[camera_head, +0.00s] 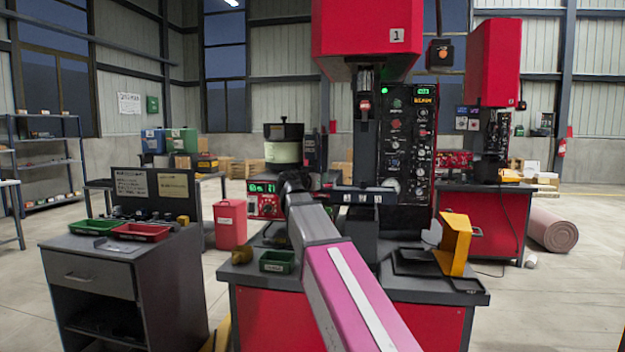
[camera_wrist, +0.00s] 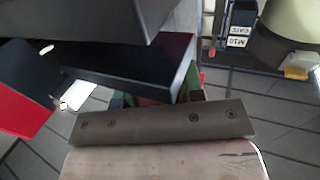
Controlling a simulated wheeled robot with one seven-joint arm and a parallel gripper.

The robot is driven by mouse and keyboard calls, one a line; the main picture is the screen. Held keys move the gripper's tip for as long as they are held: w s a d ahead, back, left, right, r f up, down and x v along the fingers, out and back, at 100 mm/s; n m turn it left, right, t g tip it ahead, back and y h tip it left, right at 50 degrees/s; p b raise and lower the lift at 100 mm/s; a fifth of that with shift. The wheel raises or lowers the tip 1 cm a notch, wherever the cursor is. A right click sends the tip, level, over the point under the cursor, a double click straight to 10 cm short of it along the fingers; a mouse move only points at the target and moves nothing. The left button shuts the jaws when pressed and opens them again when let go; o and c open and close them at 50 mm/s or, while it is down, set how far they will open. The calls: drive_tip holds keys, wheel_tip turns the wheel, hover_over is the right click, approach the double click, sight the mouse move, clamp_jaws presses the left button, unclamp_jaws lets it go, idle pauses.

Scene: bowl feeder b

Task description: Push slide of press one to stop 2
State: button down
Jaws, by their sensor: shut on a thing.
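Press one (camera_head: 367,30) is the red press marked 1, with a dark column and a button panel lit green. A dark bar with small light marks (camera_head: 363,197) runs across the front of its column. I cannot make out the slide apart from this bar, nor read the stop numbers. My gripper (camera_head: 291,183) is at the end of my magenta and grey arm, left of the marked bar and below the cream feeder bowl. Its fingertips and what they hold are hidden in the head view. In the wrist view a dark screwed bar (camera_wrist: 165,124) spans the bottom, below black blocks.
The feeder bowl (camera_head: 283,150) is close to my gripper. A yellow bracket (camera_head: 454,244) stands at the bench's right, and a green bin (camera_head: 277,261) at its front left. A grey cabinet (camera_head: 90,269) with green and red trays is left. Floor shows between cabinet and bench.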

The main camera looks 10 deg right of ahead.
drive_tip(key=c, duration=0.8)
unclamp_jaws()
drive_tip(key=v, duration=1.1)
drive_tip(key=shift+d, duration=0.1)
